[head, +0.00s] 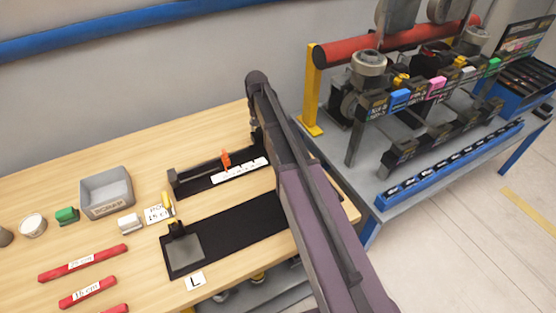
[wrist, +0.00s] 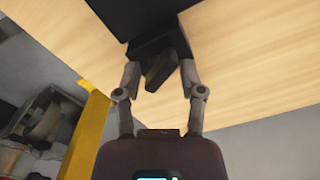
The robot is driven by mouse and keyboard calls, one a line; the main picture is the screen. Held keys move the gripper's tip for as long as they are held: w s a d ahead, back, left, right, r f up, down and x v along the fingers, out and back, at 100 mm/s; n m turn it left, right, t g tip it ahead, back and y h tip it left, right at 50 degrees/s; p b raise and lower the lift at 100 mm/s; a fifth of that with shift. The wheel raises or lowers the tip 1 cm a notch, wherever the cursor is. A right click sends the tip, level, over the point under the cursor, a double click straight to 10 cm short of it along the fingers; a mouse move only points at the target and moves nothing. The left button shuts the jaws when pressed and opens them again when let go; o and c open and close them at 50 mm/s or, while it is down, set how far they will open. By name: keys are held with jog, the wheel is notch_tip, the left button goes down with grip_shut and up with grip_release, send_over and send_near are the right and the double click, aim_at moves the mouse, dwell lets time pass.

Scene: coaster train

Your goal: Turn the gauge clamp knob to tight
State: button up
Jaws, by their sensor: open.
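The gauge (head: 205,183) is a long black fixture on the wooden table, with an orange pointer (head: 226,160) and a white scale strip (head: 240,171). Its right end is hidden behind my arm in the head view. In the wrist view, a dark, elongated knob (wrist: 160,68) sticks out from a black block (wrist: 150,18), and looks like the clamp knob. My gripper (wrist: 160,66) is open, with one finger on each side of the knob. Gaps show between the fingers and the knob. The knob appears tilted in this view. I cannot read any tight marking.
A black mat (head: 235,235) with a grey plate lies in front of the gauge. A grey bin (head: 107,192), red bars (head: 83,262) and small blocks lie at left. A yellow post (head: 312,90) and a loaded grey bench (head: 400,195) stand right of my arm.

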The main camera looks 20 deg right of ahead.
jog(key=n, duration=2)
notch_tip(320, 180, up, 14)
jog(key=p, duration=1.4)
jog(key=s+f+m+b, duration=0.3)
jog(key=s+m, duration=0.5)
jog(key=s, duration=0.4)
jog(key=s+f+m+b, duration=0.3)
jog(key=s+m, duration=0.6)
jog(key=s, duration=0.4)
jog(key=shift+s, duration=0.2)
jog(key=shift+a, duration=0.1)
dwell(0.4)
jog(key=w+r+n+p, duration=0.3)
jog(key=w, duration=0.9)
jog(key=w+r+n+p, duration=0.2)
jog(key=w+n, duration=0.2)
jog(key=w, duration=0.9)
jog(key=shift+w+r+p, duration=0.2)
jog(key=shift+r+p, duration=0.2)
